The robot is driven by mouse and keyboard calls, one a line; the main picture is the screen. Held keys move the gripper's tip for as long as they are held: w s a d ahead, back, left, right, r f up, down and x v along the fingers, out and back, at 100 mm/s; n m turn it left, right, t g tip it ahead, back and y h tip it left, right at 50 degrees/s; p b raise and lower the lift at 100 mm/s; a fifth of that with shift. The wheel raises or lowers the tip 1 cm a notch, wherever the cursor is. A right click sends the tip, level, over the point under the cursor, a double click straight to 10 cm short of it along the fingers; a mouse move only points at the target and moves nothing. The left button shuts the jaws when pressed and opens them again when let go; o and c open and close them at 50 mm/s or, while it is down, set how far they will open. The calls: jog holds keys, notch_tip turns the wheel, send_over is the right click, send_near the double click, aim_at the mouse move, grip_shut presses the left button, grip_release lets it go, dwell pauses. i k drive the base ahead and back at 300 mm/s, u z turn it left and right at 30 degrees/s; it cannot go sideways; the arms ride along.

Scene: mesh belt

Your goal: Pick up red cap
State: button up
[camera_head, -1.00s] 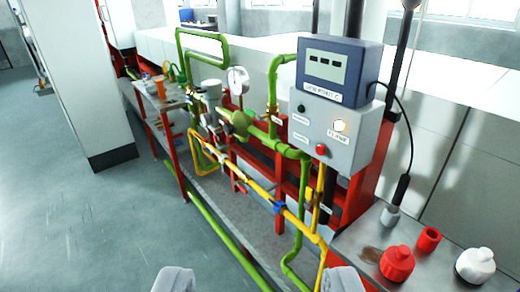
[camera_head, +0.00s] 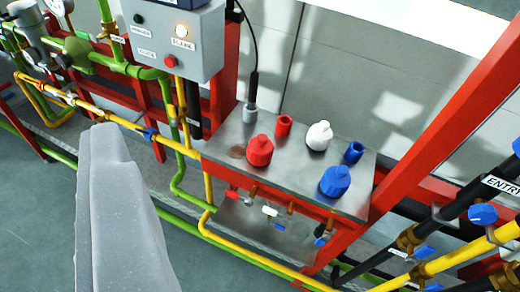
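A red knobbed, cap-like piece (camera_head: 260,151) stands on the metal shelf (camera_head: 228,128) near its left front. A smaller red cylinder (camera_head: 284,126) stands behind it. I cannot tell for certain which of the two is the red cap. My gripper (camera_head: 110,140) shows as a large grey shape at the lower left, well to the left of the red pieces and apart from them in the picture. Its fingers cannot be told apart, and nothing is seen held at its visible end.
A white cap-like piece (camera_head: 319,136), a blue cylinder (camera_head: 354,152) and a blue knobbed piece (camera_head: 335,181) share the shelf. A control box (camera_head: 180,40) stands left of it. A red post (camera_head: 450,105) slants up at right. Yellow pipes (camera_head: 250,262) run below.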

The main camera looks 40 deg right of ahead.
aim_at(260, 148)
jog(key=z, duration=1.9)
jog(key=k, duration=0.85)
jog(key=u, duration=1.4)
jog(key=i, duration=1)
jog(key=z, duration=0.1)
